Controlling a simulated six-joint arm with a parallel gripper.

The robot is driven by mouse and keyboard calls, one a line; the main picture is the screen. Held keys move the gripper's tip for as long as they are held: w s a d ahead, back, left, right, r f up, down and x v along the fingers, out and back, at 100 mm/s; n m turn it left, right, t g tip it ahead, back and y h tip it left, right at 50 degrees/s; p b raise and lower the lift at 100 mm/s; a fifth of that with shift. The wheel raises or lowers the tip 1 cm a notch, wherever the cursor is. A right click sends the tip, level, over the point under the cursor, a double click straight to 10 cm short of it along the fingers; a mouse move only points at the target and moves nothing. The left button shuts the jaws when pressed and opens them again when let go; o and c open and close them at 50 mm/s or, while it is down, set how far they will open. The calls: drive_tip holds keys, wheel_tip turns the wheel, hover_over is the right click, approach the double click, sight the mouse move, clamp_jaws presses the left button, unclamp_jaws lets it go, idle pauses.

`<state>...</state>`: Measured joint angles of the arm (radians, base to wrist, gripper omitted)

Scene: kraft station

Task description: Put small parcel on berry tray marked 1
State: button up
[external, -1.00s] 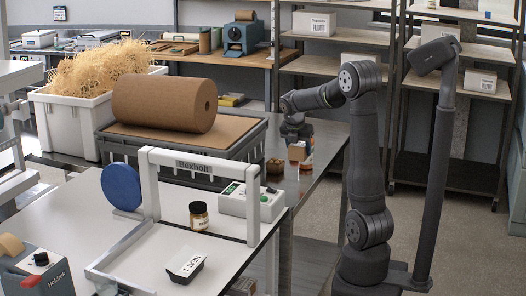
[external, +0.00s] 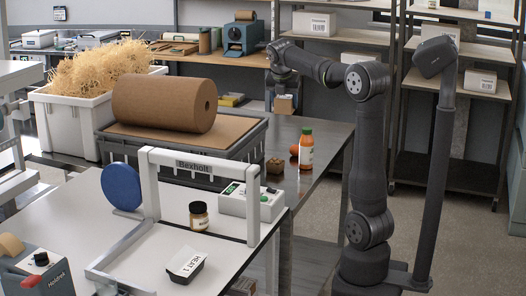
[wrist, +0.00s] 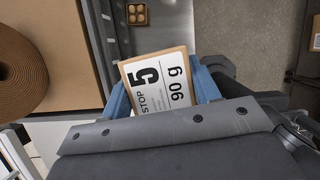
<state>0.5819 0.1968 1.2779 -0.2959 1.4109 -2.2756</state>
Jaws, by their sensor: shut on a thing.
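The small parcel (external: 284,105) is a brown box. In the wrist view its white label (wrist: 158,85) reads "STOP 5" and "90 g". My gripper (external: 284,90) is shut on it, with blue fingers on either side in the wrist view, and holds it above the far metal table. A small black tray (external: 186,267) with a white label ending in 1 sits on the front white table, well below and left of my gripper. The tray does not show in the wrist view.
A white frame (external: 205,168) stands over the front table between my gripper and the tray. A large kraft roll (external: 160,104) lies left; a bottle (external: 306,150) stands right.

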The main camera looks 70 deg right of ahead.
drive_tip(key=w+a+n+t, duration=0.2)
drive_tip(key=w+a+n, duration=0.45)
drive_tip(key=a, duration=0.85)
drive_tip(key=n+t+y, duration=0.2)
drive_tip(key=n+y, duration=0.2)
drive_tip(key=n, duration=0.6)
hover_over(181, 261)
drive_tip(key=s+d, duration=0.1)
drive_tip(key=s, duration=0.1)
drive_tip(key=f, duration=1.7)
drive_tip(key=shift+w+f, duration=0.25)
drive_tip(key=shift+f, duration=0.05)
drive_tip(key=shift+a+f, duration=0.3)
drive_tip(key=shift+a, duration=0.15)
drive_tip(key=shift+f, duration=1.95)
drive_tip(key=shift+f, duration=0.15)
